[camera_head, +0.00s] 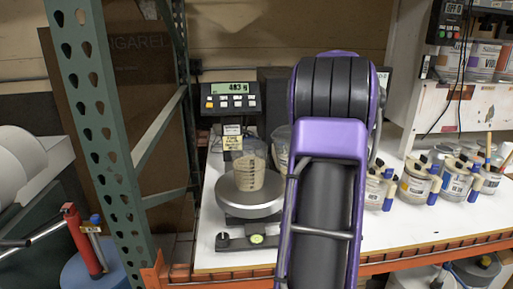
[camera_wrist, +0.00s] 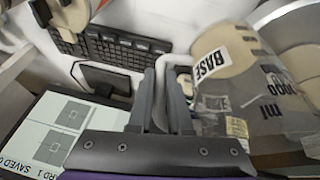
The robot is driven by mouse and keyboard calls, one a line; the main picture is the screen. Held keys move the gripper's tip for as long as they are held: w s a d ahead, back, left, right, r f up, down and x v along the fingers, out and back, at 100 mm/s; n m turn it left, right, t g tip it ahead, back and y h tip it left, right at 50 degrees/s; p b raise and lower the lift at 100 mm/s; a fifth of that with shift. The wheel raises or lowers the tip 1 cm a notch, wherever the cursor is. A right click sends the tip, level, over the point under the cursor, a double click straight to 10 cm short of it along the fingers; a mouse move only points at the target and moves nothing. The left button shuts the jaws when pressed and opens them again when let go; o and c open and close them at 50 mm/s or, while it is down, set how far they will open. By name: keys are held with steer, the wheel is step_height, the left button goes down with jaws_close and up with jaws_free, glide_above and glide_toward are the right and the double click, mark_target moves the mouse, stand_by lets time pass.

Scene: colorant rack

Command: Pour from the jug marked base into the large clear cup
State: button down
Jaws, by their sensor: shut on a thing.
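The large clear cup (camera_head: 247,172), with dark graduation marks and a pale beige content, stands upright on the round pan of the scale in the head view. The jug marked base (camera_wrist: 225,75) is clear, with a white BASE label and pale content, and is tilted in the wrist view. In the head view a clear edge of it (camera_head: 281,146) seems to show beside the cup; my purple arm hides the rest. My gripper (camera_wrist: 165,85) is shut on the jug, seemingly at its handle; the exact contact is unclear. My gripper is hidden in the head view.
The scale's pan (camera_head: 232,198) is grey; its lit display (camera_head: 230,88) stands behind. Several labelled colorant jars (camera_head: 415,184) line the right of the white table. A green rack post (camera_head: 100,120) stands left. A keyboard (camera_wrist: 110,47) shows in the wrist view.

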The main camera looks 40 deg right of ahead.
steer(key=w+a+r+n+g+h, duration=0.1)
steer(key=a+r+h, duration=0.2)
steer(key=r, duration=0.4)
steer(key=w+a+r+n+g+h, duration=0.1)
steer(key=w+a+r+g+h, duration=0.1)
steer(key=r, duration=0.5)
steer(key=a+h, duration=0.1)
steer(key=h, duration=0.1)
steer(key=shift+a+r+h+b, duration=0.3)
steer(key=shift+a+h, duration=0.05)
steer(key=shift+h, duration=0.05)
steer(key=shift+w+a+r+n+g+h+b, duration=0.25)
steer(key=shift+a+h+b, duration=0.2)
steer(key=shift+b, duration=0.5)
steer(key=shift+w+a+r+n+g+h+b, duration=0.15)
steer(key=shift+w+a+h+b, duration=0.25)
steer(key=shift+b, duration=0.55)
stand_by(1.6)
steer(key=shift+w+a+r+h+b, duration=0.25)
steer(key=shift+a+r+h+b, duration=0.45)
steer(key=shift+r+h+b, duration=0.1)
stand_by(1.7)
